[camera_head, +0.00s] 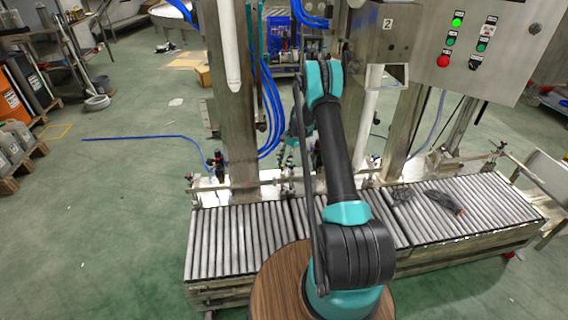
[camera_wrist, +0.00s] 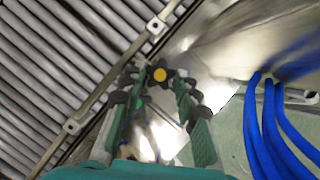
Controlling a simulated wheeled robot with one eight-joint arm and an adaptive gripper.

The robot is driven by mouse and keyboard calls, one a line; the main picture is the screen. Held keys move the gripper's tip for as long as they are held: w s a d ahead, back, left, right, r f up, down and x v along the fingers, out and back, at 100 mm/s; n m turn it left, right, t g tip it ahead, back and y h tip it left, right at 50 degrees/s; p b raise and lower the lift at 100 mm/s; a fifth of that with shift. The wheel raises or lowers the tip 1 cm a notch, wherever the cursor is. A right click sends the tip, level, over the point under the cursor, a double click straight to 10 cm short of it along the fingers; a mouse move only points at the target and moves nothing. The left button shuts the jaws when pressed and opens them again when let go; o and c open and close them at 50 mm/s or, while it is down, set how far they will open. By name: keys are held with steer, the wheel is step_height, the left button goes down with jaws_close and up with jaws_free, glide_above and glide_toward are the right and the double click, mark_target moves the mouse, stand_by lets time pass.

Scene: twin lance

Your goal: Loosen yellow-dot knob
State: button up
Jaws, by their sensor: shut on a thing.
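The yellow-dot knob (camera_wrist: 159,75) is a black, lobed knob with a yellow centre, seen in the wrist view beside the metal rail. My gripper (camera_wrist: 157,78) has green-and-dark fingers that reach up on both sides of the knob, and it is shut on it at the fingertips. In the head view my arm blocks most of the gripper, and I cannot make out the knob there.
A roller conveyor (camera_head: 250,242) runs across the front, with dark loose items (camera_head: 440,202) on its right part. Blue hoses (camera_wrist: 270,115) lie right of my gripper. Steel posts (camera_head: 228,100) and a control panel (camera_head: 476,45) stand behind the conveyor.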

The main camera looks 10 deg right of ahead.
steer(key=shift+n, duration=0.3)
steer(key=o, duration=1.2)
steer(key=shift+c, duration=0.2)
steer(key=v, duration=1.2)
steer(key=shift+w+a, duration=0.1)
